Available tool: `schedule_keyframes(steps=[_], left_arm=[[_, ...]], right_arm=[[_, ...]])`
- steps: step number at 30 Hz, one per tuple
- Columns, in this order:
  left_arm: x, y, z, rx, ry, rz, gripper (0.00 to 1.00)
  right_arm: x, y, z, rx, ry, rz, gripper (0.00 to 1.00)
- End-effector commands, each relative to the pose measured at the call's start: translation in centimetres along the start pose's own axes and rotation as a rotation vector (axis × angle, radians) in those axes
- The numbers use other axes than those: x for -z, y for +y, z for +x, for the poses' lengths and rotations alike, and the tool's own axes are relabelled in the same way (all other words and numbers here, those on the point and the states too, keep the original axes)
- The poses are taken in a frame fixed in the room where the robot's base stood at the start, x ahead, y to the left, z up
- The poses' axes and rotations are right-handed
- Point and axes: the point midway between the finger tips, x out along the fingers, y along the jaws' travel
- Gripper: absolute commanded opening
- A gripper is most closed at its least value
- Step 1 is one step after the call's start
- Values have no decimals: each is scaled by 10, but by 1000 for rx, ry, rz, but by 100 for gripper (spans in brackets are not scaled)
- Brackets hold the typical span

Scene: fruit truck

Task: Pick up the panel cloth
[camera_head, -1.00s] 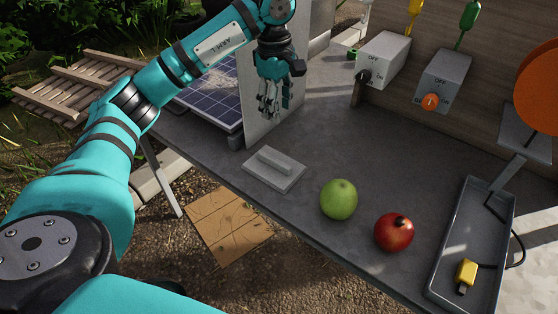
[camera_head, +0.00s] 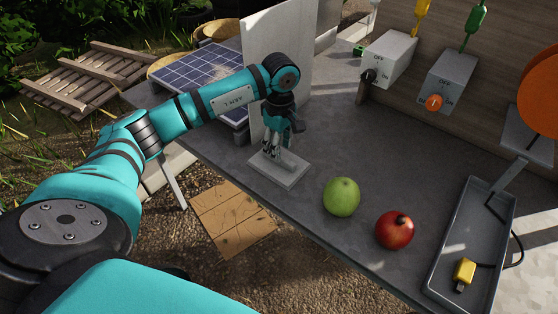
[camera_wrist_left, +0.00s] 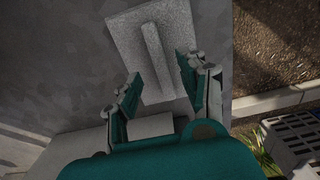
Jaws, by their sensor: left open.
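The panel cloth is a flat light grey pad (camera_head: 290,176) with a raised bar handle along its middle, lying on the grey table. It also shows in the left wrist view (camera_wrist_left: 183,28), with the bar (camera_wrist_left: 155,55) running towards me between the fingers. My left gripper (camera_head: 272,150) points down over the far left part of the pad, at the handle's end. In the left wrist view my left gripper (camera_wrist_left: 158,85) is open, with one finger on each side of the bar. Contact with the pad cannot be told. My right gripper is not in view.
A green apple (camera_head: 341,197) and a red fruit (camera_head: 394,230) lie right of the pad. A grey tray (camera_head: 452,262) holds a yellow plug (camera_head: 464,271). A solar panel (camera_head: 205,78) and an upright white board (camera_head: 262,35) stand behind my gripper. Switch boxes (camera_head: 388,58) stand at the back.

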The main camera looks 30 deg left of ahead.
Motion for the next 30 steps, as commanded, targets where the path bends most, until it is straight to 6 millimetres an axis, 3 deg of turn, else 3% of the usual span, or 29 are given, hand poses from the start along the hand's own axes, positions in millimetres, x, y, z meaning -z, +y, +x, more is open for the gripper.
schedule_keyframes(steps=[6, 14, 24, 30], left_arm=[[-3, -1, 28, 2, -1, 0, 42], [-3, -1, 32, -1, -1, 0, 42], [-3, -1, 31, -1, 0, 0, 0], [-3, -1, 31, -1, 0, 0, 0]], right_arm=[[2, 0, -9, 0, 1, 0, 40], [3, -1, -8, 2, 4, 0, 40], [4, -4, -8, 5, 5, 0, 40], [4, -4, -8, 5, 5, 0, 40]])
